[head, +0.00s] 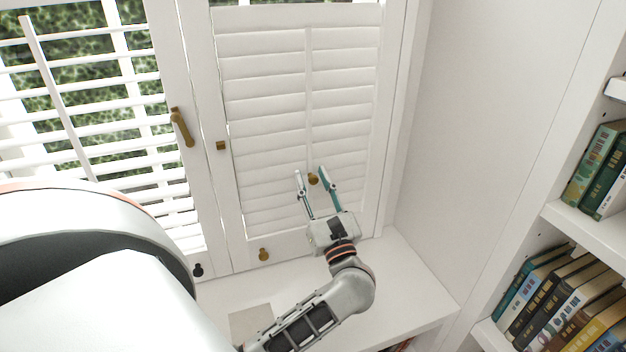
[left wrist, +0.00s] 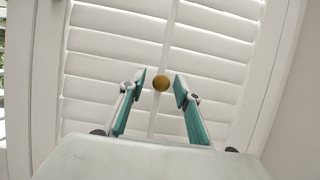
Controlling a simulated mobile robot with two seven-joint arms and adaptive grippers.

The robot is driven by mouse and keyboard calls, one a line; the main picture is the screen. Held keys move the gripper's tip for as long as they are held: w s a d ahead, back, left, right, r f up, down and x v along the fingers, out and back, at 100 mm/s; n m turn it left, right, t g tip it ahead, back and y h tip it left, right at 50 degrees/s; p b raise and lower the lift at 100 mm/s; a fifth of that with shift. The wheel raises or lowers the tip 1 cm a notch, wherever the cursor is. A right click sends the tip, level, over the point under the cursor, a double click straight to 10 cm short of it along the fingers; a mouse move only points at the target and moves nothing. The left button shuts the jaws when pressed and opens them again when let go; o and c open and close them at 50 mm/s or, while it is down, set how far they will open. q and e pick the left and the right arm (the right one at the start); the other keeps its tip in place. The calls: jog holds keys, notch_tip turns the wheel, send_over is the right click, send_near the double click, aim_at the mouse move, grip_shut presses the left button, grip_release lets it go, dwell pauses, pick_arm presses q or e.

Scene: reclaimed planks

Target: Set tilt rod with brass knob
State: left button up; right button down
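The tilt rod (head: 309,100) is a white vertical bar down the middle of the right shutter panel (head: 260,110), whose louvres look shut. The brass knob (head: 313,179) is at its lower part. In the left wrist view the knob (left wrist: 161,83) sits between my left gripper's fingertips (left wrist: 160,88), with a gap on both sides. The rod (left wrist: 166,50) runs up behind it. My left gripper (head: 312,176) is open, its teal-padded fingers pointing at the panel on either side of the knob. My right gripper is in neither view.
The left shutter panel (head: 85,110) has open louvres with greenery behind and a brass latch (head: 181,127). A small brass knob (head: 264,254) is on the right panel's bottom rail. A white sill (head: 405,285) lies below. A bookshelf (head: 585,215) with several books stands at right.

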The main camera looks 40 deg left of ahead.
pick_arm(q)
jog(key=v, duration=1.2)
jog(key=shift+s, duration=0.1)
dwell(0.4)
